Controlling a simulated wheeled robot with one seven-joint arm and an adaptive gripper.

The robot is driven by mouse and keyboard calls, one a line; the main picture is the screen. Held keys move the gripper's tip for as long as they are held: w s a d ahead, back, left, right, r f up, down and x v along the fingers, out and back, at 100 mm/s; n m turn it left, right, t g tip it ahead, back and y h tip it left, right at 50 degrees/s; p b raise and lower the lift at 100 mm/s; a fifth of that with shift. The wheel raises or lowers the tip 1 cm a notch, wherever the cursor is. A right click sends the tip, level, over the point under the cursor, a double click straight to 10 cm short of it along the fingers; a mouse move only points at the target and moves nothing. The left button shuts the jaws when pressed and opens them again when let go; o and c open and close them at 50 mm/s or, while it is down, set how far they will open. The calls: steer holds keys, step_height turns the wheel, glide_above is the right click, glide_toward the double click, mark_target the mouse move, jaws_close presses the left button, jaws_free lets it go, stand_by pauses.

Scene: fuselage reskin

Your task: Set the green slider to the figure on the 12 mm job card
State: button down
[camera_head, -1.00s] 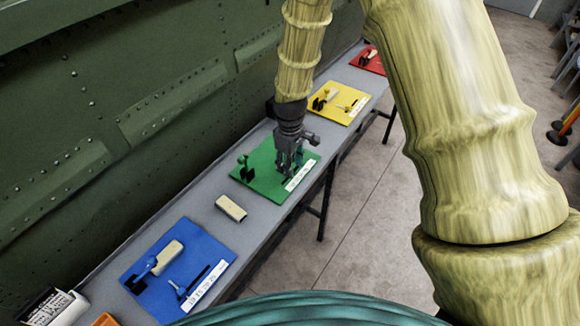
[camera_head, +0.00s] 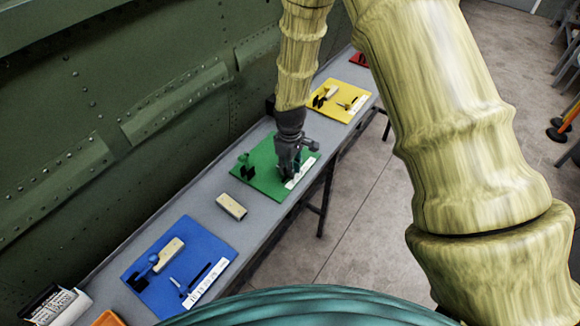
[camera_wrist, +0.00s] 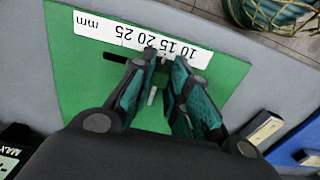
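The green board (camera_head: 255,180) lies on the bench and also fills the middle of the wrist view (camera_wrist: 75,80). Its white scale strip (camera_wrist: 100,30) reads upside down, with 10, 15, 20, 25 and mm. A dark slot (camera_wrist: 115,57) runs beside the strip. My gripper (camera_head: 290,176) is low over the board near the strip. In the wrist view its teal-padded fingertips (camera_wrist: 165,58) are a small gap apart over the slot. They hide most of the green slider, so I cannot tell its reading or whether they grip it. No 12 mm job card is readable.
A blue board (camera_head: 185,265) and a loose pale block (camera_head: 231,206) lie on the near side, a yellow board (camera_head: 340,92) beyond. A black-and-white sign reading MAX (camera_wrist: 10,155) stands at the wrist view's lower left. The green panelled wall (camera_head: 60,140) borders the bench.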

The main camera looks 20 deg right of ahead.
mark_target(284, 180)
steer(key=shift+s+a, duration=0.85)
steer(key=shift+a, duration=0.25)
steer(key=c, duration=1.4)
jaws_free()
steer(key=shift+a, duration=0.15)
steer(key=shift+o, duration=0.2)
steer(key=shift+d+r, duration=0.15)
steer(key=shift+d, duration=0.05)
step_height(284, 180, up, 12)
steer(key=shift+a, duration=0.15)
steer(key=shift+f, duration=0.2)
